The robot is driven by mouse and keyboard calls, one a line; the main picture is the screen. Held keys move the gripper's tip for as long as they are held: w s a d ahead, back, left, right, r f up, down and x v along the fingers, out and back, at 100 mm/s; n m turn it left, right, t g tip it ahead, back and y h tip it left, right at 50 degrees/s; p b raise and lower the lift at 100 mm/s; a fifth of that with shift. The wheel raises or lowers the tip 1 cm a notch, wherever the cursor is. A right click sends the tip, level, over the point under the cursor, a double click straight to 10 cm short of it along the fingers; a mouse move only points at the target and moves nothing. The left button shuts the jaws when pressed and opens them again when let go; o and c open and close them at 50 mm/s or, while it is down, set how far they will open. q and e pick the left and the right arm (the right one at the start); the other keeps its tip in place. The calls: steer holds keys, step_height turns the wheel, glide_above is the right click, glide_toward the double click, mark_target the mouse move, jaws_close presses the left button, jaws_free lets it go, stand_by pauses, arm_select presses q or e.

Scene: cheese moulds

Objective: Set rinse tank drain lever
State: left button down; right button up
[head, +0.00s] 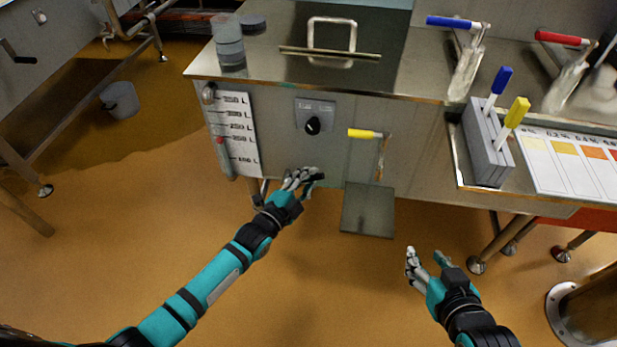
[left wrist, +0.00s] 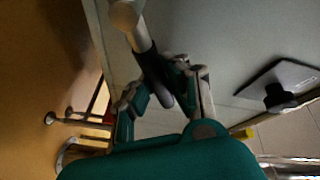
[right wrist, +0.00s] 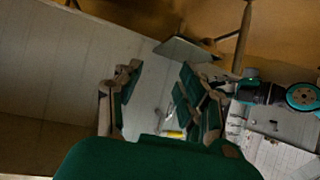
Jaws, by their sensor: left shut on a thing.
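The steel rinse tank (head: 270,110) stands at the top centre of the head view. In the left wrist view, a lever (left wrist: 149,62) with a dark grip and pale metal pivot end is by the tank wall, between the fingers of my left gripper (left wrist: 160,85). My left gripper is shut on this lever. In the head view, my left gripper (head: 304,178) is at the tank's lower front edge and mostly hides the lever. My right gripper (head: 427,258) is open and empty, low over the floor; its spread fingers show in the right wrist view (right wrist: 155,80).
A black selector knob (head: 312,125) and a yellow-handled valve (head: 362,133) are on the tank front, beside a level gauge (head: 235,130). A grey plate (head: 368,209) is below. A grey holder (head: 485,150) with blue and yellow handles stands at right. Open floor lies in front.

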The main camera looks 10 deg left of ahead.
arm_select(q)
steer(key=shift+d+f+m+g+p, duration=0.15)
steer(key=shift+f+m+g+p, duration=0.15)
steer(key=shift+m+p, duration=0.6)
steer(key=shift+d+f+m+g+y+p, duration=0.1)
steer(key=shift+f+m+g+y+p, duration=0.55)
steer(key=shift+f+m+p, duration=0.7)
arm_select(e)
steer(key=s+d+f+g+h, duration=0.1)
steer(key=s+d+f+g, duration=0.1)
steer(key=s, duration=0.4)
steer(key=s+d+f+g+h, duration=0.1)
steer(key=s+d+f+g, duration=0.1)
steer(key=s+g, duration=0.3)
steer(key=shift+s+f+g, duration=0.25)
steer(key=shift+s+g, duration=0.05)
steer(key=shift+s, duration=0.35)
arm_select(q)
steer(key=c, duration=1.2)
jaws_free()
steer(key=shift+r, duration=0.1)
steer(key=shift+c, duration=0.2)
steer(key=v, duration=1.2)
